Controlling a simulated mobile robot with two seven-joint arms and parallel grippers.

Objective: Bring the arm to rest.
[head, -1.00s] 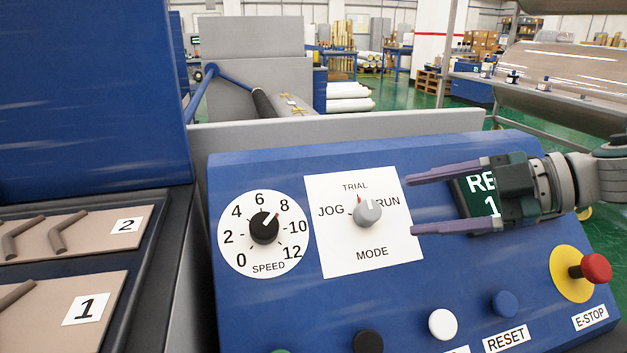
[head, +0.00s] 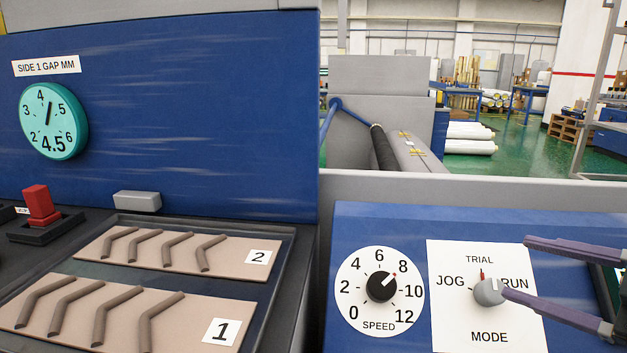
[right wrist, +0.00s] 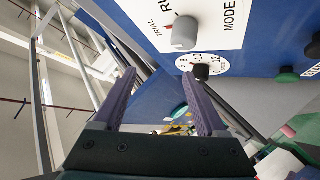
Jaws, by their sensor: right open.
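My right gripper (head: 514,267) comes in from the right edge of the head view, open and empty, with two purple fingers. In that view its lower fingertip overlaps the right edge of the grey mode knob (head: 487,292); I cannot tell whether they touch. The knob's red mark points up toward TRIAL. In the right wrist view my open fingers (right wrist: 158,75) have nothing between them, and the mode knob (right wrist: 184,33) shows beyond the fingertips, toward the top. My left gripper is out of view.
The blue control panel (head: 390,225) carries a black speed knob (head: 381,286) set near 8. At the left are a teal gap dial (head: 54,121), a red switch (head: 40,202) and a dark tray (head: 262,300) with bent bars on boards 1 and 2.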

